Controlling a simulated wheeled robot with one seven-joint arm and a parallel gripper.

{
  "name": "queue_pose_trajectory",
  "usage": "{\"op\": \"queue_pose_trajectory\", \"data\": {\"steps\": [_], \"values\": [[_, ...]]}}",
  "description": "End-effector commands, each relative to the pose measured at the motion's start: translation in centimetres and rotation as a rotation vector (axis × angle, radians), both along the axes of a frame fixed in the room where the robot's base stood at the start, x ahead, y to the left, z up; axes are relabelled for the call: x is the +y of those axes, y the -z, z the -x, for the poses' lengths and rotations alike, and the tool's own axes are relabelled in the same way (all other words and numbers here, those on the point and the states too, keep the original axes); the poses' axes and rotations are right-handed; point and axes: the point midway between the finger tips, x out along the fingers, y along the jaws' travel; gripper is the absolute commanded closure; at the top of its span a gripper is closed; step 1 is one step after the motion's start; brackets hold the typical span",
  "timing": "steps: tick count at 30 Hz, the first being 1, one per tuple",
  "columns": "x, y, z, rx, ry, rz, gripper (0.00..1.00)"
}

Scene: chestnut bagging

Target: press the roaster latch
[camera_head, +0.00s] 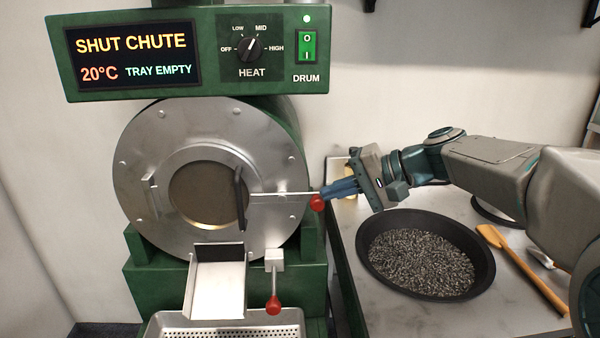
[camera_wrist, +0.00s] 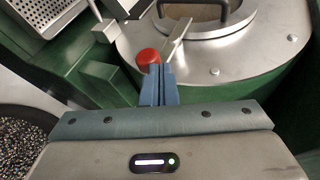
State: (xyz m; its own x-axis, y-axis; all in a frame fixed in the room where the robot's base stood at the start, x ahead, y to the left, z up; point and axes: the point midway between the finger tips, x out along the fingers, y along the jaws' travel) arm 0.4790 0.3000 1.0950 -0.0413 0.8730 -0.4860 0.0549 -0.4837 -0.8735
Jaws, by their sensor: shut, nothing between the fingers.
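The green roaster has a round silver front (camera_head: 140,225) with a door (camera_head: 205,190) in its middle. A thin metal latch lever (camera_head: 280,194) runs from the door's right side to a red knob (camera_head: 317,202). My gripper (camera_head: 327,193) is shut and empty, its blue fingertips right at the red knob; contact cannot be told. In the wrist view my fingertips (camera_wrist: 158,72) are beside the red knob (camera_wrist: 148,57), with the lever (camera_wrist: 175,45) just beyond. A second red-knobbed lever (camera_head: 273,300) hangs down beside the chute (camera_head: 217,285). The display (camera_head: 133,55) reads SHUT CHUTE, 20°C, TRAY EMPTY.
A black pan (camera_head: 375,285) of small dark pieces sits on the counter (camera_head: 365,315) at right, below my arm. A wooden utensil (camera_head: 520,265) lies right of it. A perforated tray (camera_head: 225,330) is under the chute. The heat dial (camera_head: 249,48) and green drum switch (camera_head: 307,46) are above.

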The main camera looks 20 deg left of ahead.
Motion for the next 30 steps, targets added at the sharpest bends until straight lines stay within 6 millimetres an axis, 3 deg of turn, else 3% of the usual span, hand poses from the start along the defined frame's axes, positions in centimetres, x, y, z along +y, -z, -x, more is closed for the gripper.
{"op": "queue_pose_trajectory", "data": {"steps": [7,12,18,24,30], "values": [[-0.9,-4.2,-0.6,-0.005,0.003,-0.003,1.00],[-4.8,-5.4,-0.9,-0.007,0.006,-0.003,1.00],[-8.1,-6.9,-1.0,-0.006,0.002,-0.003,1.00],[-9.7,-7.6,-1.0,-0.004,0.001,-0.003,1.00],[-9.9,-7.7,-1.0,-0.004,0.000,-0.003,1.00]]}}
